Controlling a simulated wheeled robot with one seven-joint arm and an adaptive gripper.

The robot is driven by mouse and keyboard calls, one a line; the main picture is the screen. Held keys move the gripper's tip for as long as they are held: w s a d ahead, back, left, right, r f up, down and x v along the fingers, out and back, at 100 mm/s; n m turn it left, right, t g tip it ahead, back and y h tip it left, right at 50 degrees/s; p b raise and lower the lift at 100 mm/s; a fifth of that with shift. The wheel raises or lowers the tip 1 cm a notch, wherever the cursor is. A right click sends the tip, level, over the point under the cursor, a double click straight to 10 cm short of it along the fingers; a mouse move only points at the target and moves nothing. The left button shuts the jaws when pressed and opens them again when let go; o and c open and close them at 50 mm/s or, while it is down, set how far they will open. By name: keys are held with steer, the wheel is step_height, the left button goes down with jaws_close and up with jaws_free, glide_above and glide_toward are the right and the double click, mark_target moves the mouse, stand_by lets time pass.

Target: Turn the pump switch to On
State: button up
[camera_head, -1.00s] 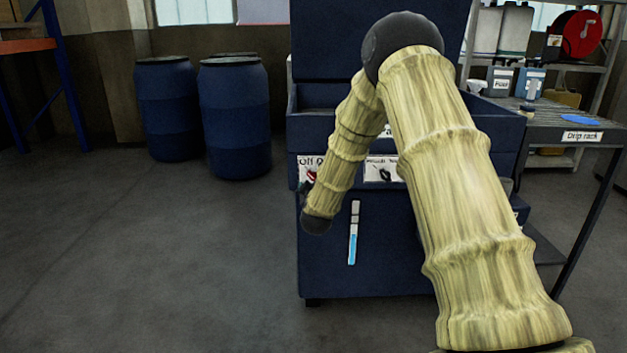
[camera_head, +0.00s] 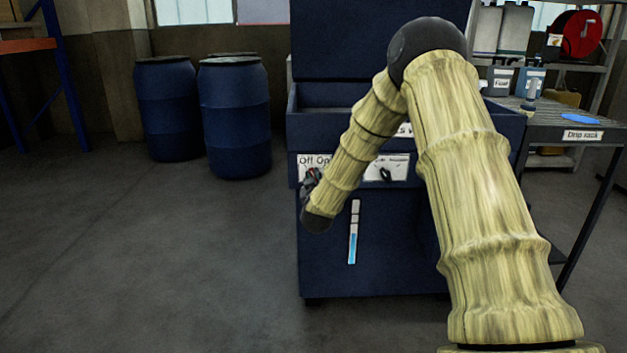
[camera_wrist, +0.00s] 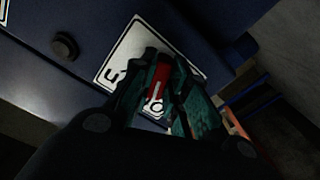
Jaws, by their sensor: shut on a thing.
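The pump switch (camera_wrist: 157,82) is a red knob on a white label plate on the front of the blue machine. In the head view the plate (camera_head: 313,160) reads "Off" at left and "On" at right. My gripper (camera_head: 312,182) is at this plate and partly hides the knob. In the wrist view my gripper (camera_wrist: 160,85) has its greenish fingers on both sides of the red knob, shut on it. The plate looks tilted there and the fingers cover part of its lettering. I cannot tell exactly where the knob points.
A second plate with a black knob (camera_head: 386,173) sits right of the switch, close to my forearm. A blue level gauge (camera_head: 353,232) is below. Blue drums (camera_head: 235,120) stand at left. The floor at left is clear.

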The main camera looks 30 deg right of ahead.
steer(key=m+b, duration=0.2)
steer(key=m, duration=0.5)
steer(key=m+b, duration=0.2)
steer(key=m, duration=0.4)
steer(key=shift+s+d+f+m, duration=0.1)
steer(key=shift+s+m, duration=0.05)
steer(key=shift+m, duration=0.25)
steer(key=o, duration=1.5)
steer(key=p+v, duration=0.1)
steer(key=v, duration=0.6)
